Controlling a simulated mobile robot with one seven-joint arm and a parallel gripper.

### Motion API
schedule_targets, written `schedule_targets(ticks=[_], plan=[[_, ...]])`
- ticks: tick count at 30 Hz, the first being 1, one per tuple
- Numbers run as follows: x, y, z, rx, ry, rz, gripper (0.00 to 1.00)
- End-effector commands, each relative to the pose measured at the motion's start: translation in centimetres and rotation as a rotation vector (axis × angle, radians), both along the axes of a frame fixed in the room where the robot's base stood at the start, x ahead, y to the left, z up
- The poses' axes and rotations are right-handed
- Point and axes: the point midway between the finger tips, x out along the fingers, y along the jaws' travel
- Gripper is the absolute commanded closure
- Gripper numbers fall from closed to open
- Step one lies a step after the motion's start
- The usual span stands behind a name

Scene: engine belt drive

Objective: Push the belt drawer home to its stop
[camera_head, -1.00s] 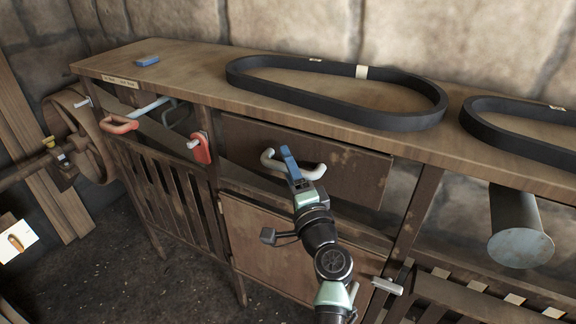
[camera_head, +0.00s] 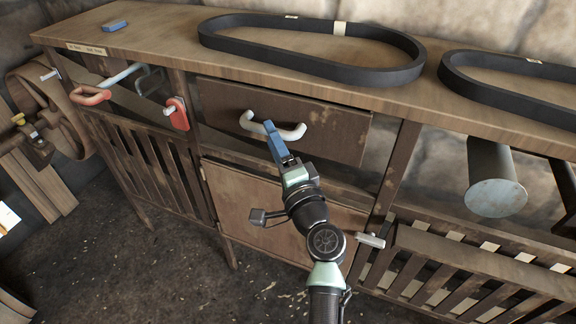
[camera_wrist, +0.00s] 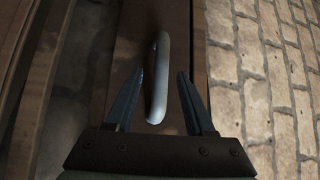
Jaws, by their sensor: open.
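The belt drawer (camera_head: 340,135) is a brown, worn wooden front under the bench top, with a pale curved bar handle (camera_head: 293,134). How far it stands out of the bench is hard to tell. My gripper (camera_head: 269,128), with blue fingers, is at the handle in the head view and hides part of its middle. In the wrist view, the open fingers (camera_wrist: 161,76) lie on either side of the handle (camera_wrist: 158,95), with gaps visible on both sides. I see no clear contact.
Two black belts (camera_head: 310,68) lie on the bench top (camera_head: 165,40), with a small blue block (camera_head: 114,26). Red handles (camera_head: 177,114) are at the left. A grey cylinder (camera_head: 492,180) protrudes at the right. A wooden door (camera_head: 240,200) is below the drawer. Bare floor lies in front.

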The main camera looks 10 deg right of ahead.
Motion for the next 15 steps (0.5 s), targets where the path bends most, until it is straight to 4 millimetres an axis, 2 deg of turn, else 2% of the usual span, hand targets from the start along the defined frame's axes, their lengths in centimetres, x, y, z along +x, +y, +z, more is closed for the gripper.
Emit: schedule_targets(ticks=[3,9,15], plan=[[-2.7,-0.5,-0.6,-0.001,0.002,-0.003,0.46],[-6.4,-1.1,-1.1,0.000,0.003,-0.001,0.46],[-8.5,-1.4,-1.3,0.000,0.002,0.000,0.46]])
